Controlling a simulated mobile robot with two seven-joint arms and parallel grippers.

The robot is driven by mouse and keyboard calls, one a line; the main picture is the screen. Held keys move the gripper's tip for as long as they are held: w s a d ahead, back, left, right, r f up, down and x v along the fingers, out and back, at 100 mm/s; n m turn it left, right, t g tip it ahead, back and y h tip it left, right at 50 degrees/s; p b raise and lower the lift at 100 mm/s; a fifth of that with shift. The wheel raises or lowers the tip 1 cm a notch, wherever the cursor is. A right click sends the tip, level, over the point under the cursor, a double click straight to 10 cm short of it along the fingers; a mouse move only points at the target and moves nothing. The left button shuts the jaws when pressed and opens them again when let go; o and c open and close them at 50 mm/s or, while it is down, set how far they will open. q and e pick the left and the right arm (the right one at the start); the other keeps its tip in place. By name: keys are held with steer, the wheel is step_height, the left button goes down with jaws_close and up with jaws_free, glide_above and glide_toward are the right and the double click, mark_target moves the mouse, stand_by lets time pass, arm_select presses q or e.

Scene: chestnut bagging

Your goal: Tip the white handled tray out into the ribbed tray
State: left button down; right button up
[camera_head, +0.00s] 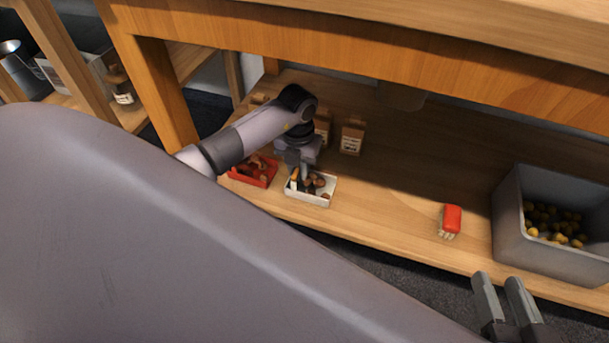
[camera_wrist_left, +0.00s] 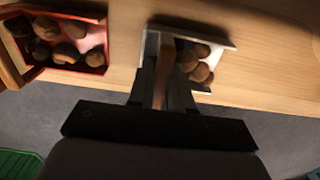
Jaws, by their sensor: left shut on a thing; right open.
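The white handled tray (camera_head: 307,199) holds several brown chestnuts and sits on the wooden shelf left of centre. It also shows in the left wrist view (camera_wrist_left: 187,32), upright. My left gripper (camera_head: 297,173) is over its left end, shut on its wooden handle (camera_wrist_left: 161,78); the fingers partly hide the handle. A green ribbed thing (camera_wrist_left: 18,164) shows at the lower left corner of the left wrist view, mostly cut off; I cannot tell if it is the ribbed tray. My right gripper (camera_head: 502,287) is open and empty, in front of the shelf at the lower right.
A red tray (camera_head: 252,180) with chestnuts stands just left of the white tray. Brown paper bags (camera_head: 352,141) stand behind. A red-and-white item (camera_head: 451,219) and a grey bin (camera_head: 512,222) with yellowish-brown contents are to the right. A table edge (camera_head: 380,48) overhangs the shelf.

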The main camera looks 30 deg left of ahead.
arm_select(q)
steer(key=shift+r+p, duration=2.15)
steer(key=shift+r, duration=0.3)
steer(key=shift+f, duration=0.1)
